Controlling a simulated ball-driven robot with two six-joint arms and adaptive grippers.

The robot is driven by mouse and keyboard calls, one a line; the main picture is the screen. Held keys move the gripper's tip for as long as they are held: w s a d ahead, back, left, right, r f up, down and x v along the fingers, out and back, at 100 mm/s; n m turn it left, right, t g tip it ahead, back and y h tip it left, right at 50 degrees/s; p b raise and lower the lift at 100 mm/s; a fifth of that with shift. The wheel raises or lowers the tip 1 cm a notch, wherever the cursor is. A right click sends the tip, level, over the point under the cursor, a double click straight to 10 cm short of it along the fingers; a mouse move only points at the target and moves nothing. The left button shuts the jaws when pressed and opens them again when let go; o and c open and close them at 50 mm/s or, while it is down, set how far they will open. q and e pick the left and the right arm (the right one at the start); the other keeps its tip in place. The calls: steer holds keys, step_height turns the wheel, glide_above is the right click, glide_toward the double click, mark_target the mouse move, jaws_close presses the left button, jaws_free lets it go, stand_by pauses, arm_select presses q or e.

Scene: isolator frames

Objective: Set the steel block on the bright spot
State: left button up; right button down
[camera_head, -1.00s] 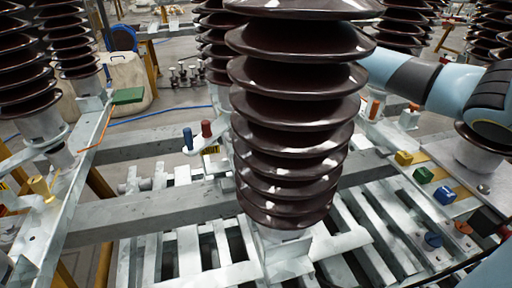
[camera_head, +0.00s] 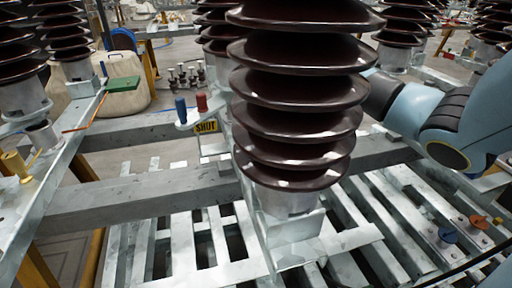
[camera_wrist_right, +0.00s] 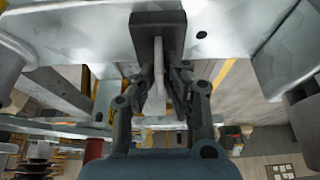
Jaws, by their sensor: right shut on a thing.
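In the right wrist view my right gripper (camera_wrist_right: 160,88) is shut on a narrow light grey piece (camera_wrist_right: 159,62), with a dark rectangular part (camera_wrist_right: 146,28) around its far end. I cannot tell whether this grey piece is the steel block. In the head view my right arm enters from the right and passes behind the big brown insulator; its gripper is hidden there. I cannot single out the bright spot among the shiny frame surfaces. My left gripper is not in view.
The ribbed brown insulator (camera_head: 298,95) stands in the centre over a slatted metal frame (camera_head: 205,272). Blue (camera_head: 181,109) and red (camera_head: 202,102) posts stand left of it, above a yellow SHUT sign (camera_head: 206,127). A green block (camera_head: 124,84) sits on the left rail.

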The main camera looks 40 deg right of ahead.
steer(key=shift+r, duration=0.1)
steer(key=c, duration=1.4)
jaws_free()
steer(key=shift+c, duration=0.2)
steer(key=p+v, duration=0.1)
steer(key=v, duration=1.1)
steer(key=shift+p, duration=0.35)
